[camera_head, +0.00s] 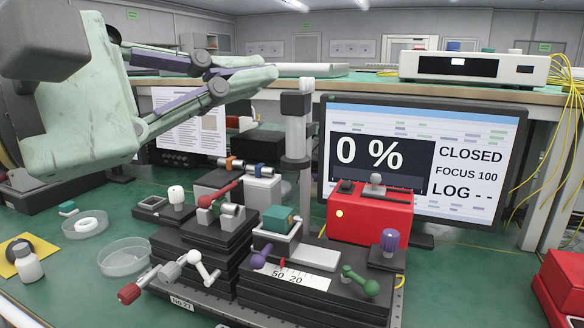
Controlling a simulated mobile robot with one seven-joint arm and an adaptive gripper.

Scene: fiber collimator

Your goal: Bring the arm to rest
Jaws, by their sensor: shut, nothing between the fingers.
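My gripper (272,76) reaches in from the upper left, pale green with grey and purple finger links. Its fingers are shut with nothing between them. It points right, in the air above the optical stage (318,298) and apart from it, with the fingertips near the top of a grey post (299,135). I cannot tell whether the fingers touch the post. The stage carries black blocks with red, white, purple and green levers.
A monitor (420,165) behind the stage reads 0 %, CLOSED and FOCUS 100. A red box (369,215) stands before it. Clear dishes (124,257), a white bottle (28,264) and a yellow note are at left. A white instrument (474,67) sits on the shelf, with yellow cables at right.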

